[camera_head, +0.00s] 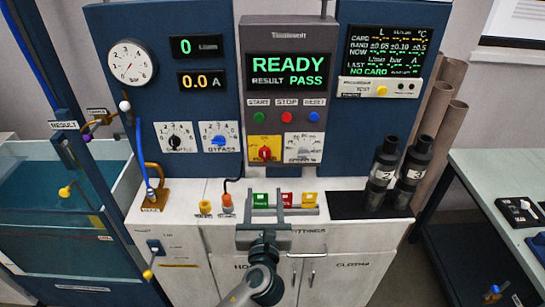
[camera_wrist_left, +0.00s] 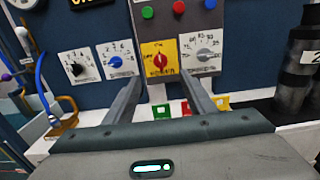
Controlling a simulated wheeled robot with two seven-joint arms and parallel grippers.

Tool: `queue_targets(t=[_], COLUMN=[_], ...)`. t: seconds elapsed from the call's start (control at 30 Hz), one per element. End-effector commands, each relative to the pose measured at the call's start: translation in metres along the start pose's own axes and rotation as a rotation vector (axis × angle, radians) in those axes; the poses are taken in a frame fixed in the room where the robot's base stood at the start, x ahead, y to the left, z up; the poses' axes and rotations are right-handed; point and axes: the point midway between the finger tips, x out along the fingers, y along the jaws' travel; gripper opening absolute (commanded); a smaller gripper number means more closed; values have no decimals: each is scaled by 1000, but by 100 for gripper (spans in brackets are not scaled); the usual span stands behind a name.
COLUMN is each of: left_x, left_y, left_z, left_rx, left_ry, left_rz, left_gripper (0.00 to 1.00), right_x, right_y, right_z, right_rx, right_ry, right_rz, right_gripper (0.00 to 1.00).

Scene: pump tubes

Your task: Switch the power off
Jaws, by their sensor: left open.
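The power switch is a red rotary knob on a yellow plate (camera_head: 264,150), low on the grey control column. It also shows in the left wrist view (camera_wrist_left: 159,60), between and just beyond my fingertips. The exact angle of the knob is hard to read. The display (camera_head: 289,70) above it is lit and reads READY and RESULT PASS. My left gripper (camera_head: 265,193) is open and empty, in front of and below the switch, apart from it. In the wrist view its two fingers (camera_wrist_left: 160,82) point toward the plate. My right gripper is not in view.
A white-plated dial (camera_head: 304,148) sits right beside the switch. Green, red and blue buttons (camera_head: 287,117) are above. Green, red and yellow tags (camera_head: 287,200) stand on the counter under the fingers. Black cylinders (camera_head: 383,172) stand at right, a tank (camera_head: 40,190) at left.

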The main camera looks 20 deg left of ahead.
Motion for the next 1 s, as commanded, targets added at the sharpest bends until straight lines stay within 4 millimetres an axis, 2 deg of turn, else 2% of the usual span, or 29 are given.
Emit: queue_targets(t=[0.23, 0.47, 0.67, 1.0], left_x=[0, 9, 32, 91], left_y=[0, 0, 0, 0], left_z=[-1, -1, 1, 1], left_rx=[-1, 0, -1, 0], left_ry=[2, 2, 2, 3], left_rz=[-1, 0, 0, 1], left_gripper=[50, 50, 50, 50], right_x=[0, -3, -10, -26], right_y=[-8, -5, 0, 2], right_z=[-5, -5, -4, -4], right_rx=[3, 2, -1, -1], right_ry=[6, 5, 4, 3], right_rz=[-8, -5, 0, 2], right_gripper=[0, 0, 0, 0])
